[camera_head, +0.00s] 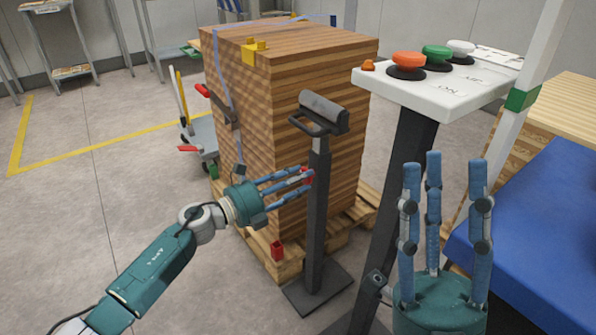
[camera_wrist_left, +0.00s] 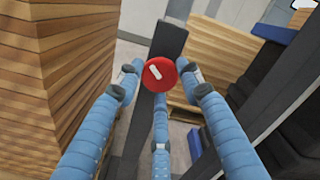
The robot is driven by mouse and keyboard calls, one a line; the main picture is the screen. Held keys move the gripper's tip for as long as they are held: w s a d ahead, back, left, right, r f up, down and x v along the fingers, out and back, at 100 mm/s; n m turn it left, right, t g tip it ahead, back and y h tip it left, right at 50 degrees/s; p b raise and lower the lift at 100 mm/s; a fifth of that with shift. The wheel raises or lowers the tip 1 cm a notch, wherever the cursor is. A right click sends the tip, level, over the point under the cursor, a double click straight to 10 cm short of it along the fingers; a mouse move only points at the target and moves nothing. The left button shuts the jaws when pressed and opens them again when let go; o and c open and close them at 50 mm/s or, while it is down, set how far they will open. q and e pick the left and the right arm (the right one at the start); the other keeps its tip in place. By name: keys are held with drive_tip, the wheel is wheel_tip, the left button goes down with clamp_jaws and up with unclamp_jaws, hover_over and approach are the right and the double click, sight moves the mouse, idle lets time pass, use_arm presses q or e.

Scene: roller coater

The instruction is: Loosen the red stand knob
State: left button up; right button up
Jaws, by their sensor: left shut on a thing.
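The red stand knob (camera_wrist_left: 161,74) is a round red disc with a white mark, on the side of a dark upright stand (camera_head: 318,205). In the head view the knob (camera_head: 307,176) is partly hidden by my left fingers. My left gripper (camera_head: 300,180) is shut on the knob; in the left wrist view its blue fingers (camera_wrist_left: 160,90) surround it from the left, right and below. My right gripper (camera_head: 440,175) is at the lower right of the head view, fingers pointing up, spread apart and empty.
A tall stack of wooden boards (camera_head: 310,110) on a pallet (camera_head: 360,215) stands right behind the stand. A control panel (camera_head: 440,85) with orange, green and white buttons is at the right, beside a blue surface (camera_head: 545,225).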

use_arm(q)
drive_tip(key=shift+r+n+p, duration=0.1)
drive_tip(key=shift+n+p, duration=0.85)
drive_tip(key=shift+n, duration=0.25)
drive_tip(key=shift+n+p, duration=0.95)
drive_tip(key=shift+n, duration=0.25)
use_arm(e)
drive_tip(key=w+a+f+g+h, duration=0.2)
drive_tip(key=w+f+g+h, duration=0.2)
drive_tip(key=w+f+g, duration=0.8)
use_arm(q)
drive_tip(key=shift+n+p, duration=0.8)
drive_tip(key=shift+n, duration=0.3)
drive_tip(key=n+p, duration=0.1)
drive_tip(key=n, duration=0.2)
drive_tip(key=shift+p, duration=0.4)
drive_tip(key=shift+f, duration=0.2)
use_arm(e)
drive_tip(key=s+d+f+g+h, duration=0.1)
drive_tip(key=s+f+g, duration=0.1)
drive_tip(key=f, duration=0.6)
drive_tip(key=s+d+f+g+h, duration=0.1)
drive_tip(key=s+d+f+g, duration=0.1)
drive_tip(key=f, duration=0.5)
drive_tip(key=s+d+f+g+h, duration=0.1)
drive_tip(key=s+d+f+g, duration=0.1)
drive_tip(key=f, duration=0.6)
drive_tip(key=shift+s+f+m+g, duration=0.3)
drive_tip(key=shift+s+g, duration=0.4)
drive_tip(key=shift+g, duration=0.7)
